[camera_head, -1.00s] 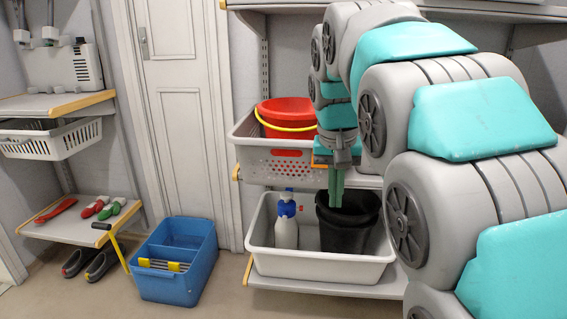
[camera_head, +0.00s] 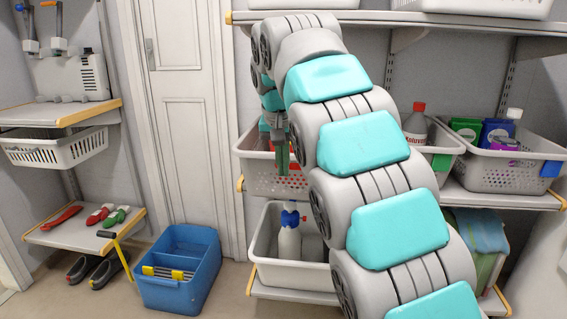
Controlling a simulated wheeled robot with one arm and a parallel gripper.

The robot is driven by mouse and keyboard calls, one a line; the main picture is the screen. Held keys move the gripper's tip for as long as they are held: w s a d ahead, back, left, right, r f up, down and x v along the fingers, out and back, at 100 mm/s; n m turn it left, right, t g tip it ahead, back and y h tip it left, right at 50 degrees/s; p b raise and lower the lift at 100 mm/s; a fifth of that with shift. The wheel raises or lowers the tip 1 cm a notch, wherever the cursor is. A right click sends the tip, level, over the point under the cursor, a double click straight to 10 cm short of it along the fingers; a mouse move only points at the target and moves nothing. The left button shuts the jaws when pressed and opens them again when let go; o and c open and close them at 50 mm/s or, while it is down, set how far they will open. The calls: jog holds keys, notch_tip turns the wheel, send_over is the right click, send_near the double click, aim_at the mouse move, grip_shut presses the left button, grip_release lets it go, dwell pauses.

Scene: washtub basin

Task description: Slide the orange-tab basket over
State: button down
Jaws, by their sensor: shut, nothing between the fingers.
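The light grey basket (camera_head: 255,178) with holes sits on the middle shelf, left of and partly behind my arm. The red-orange tab on its front is hidden or too small to make out now, behind my gripper. I cannot tell whether the fingers touch the basket. A basket with a green tab (camera_head: 441,162) and a basket with a blue tab (camera_head: 551,168) stand to the right on the same shelf.
Below is a white tub (camera_head: 285,277) with a spray bottle (camera_head: 289,238). A blue caddy (camera_head: 180,288) stands on the floor. The right baskets hold bottles and boxes. An upper shelf (camera_head: 400,17) runs above my arm.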

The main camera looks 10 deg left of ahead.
aim_at(287, 180)
jog(key=shift+w+d+f+p, duration=0.1)
jog(key=shift+w+f+p, duration=0.2)
jog(key=shift+w+f, duration=1.35)
jog(key=shift+w+d+f+p, duration=0.1)
jog(key=shift+w+f+p, duration=0.2)
jog(key=shift+w+f, duration=1.35)
jog(key=shift+s+f, duration=0.2)
jog(key=shift+s, duration=0.05)
